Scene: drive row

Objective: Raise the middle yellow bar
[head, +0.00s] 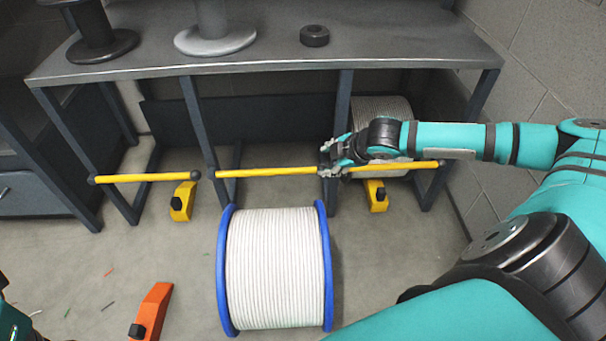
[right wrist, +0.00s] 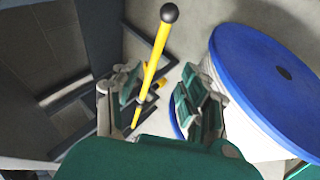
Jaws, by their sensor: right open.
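The middle yellow bar (head: 265,172) runs level across the front of the rack's middle bay, with a dark ball at its left end. My right gripper (head: 328,158) is at that bar's right end, its arm reaching in from the right. In the right wrist view my right gripper (right wrist: 158,104) is open, and a yellow bar (right wrist: 156,55) with a black ball end runs between its fingers. I cannot tell whether either finger touches it. The hand hides the bar's right end in the head view. My left gripper is not in view.
A white cable spool with blue flanges (head: 275,268) stands on the floor in front of the middle bay. Other yellow bars cross the left bay (head: 145,178) and right bay (head: 405,165). Yellow wedges (head: 182,201) and an orange wedge (head: 151,309) lie on the floor.

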